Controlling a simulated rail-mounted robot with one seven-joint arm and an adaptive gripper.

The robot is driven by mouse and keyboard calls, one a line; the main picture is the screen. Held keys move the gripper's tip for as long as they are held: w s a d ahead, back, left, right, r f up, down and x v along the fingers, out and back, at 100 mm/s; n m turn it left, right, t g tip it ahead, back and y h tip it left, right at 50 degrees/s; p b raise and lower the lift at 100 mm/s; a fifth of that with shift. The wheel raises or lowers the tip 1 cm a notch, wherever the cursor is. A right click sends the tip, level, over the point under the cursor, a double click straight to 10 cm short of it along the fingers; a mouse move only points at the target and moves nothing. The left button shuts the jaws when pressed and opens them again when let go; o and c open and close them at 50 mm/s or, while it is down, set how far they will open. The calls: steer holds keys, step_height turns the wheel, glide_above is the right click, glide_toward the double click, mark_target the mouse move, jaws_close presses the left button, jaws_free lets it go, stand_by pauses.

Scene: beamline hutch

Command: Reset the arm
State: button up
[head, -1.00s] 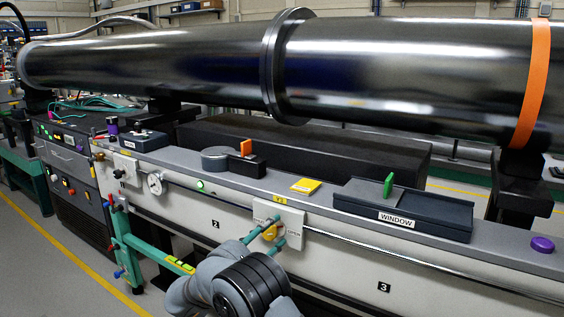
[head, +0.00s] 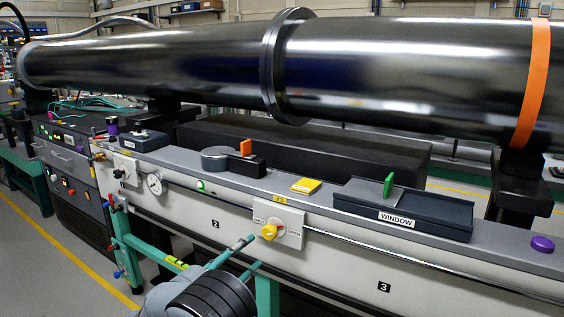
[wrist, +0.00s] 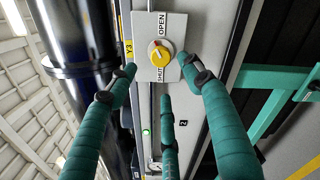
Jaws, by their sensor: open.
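My gripper (head: 246,256) has teal fingers and is open and empty. In the head view it is low in front of the bench, below and left of the valve panel (head: 291,226). The white panel carries a yellow knob (head: 269,232) and the words SHUT and OPEN. In the wrist view my spread fingers (wrist: 158,82) point toward the panel (wrist: 171,22), and the yellow knob (wrist: 160,54) shows uncovered beyond the fingertips. My fingers appear apart from the knob.
A large dark pipe (head: 400,65) runs above the bench. On the bench top are a yellow block (head: 305,185), a WINDOW unit (head: 410,210) with a green handle, an orange-handled device (head: 246,148) and a purple button (head: 543,244). A teal frame (head: 135,240) stands left of my arm.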

mark_target(267, 233)
steer(key=x, duration=1.1)
steer(key=shift+a+r+n+p, duration=0.1)
steer(key=shift+r+n+p, duration=0.25)
steer(key=shift+n+p, duration=0.55)
steer(key=n+p, duration=0.2)
steer(key=n, duration=0.1)
steer(key=shift+s, duration=0.1)
steer(key=n+p, duration=0.2)
steer(key=n, duration=0.2)
steer(key=shift+f, duration=0.15)
steer(key=p+v, duration=0.1)
steer(key=v, duration=1)
steer(key=a+f+m+g+y, duration=0.1)
steer(key=a+f+m+y, duration=0.1)
steer(key=f, duration=0.6)
steer(key=shift+a+f+g+y, duration=0.4)
steer(key=shift+a+y, duration=0.3)
steer(key=shift+y, duration=0.1)
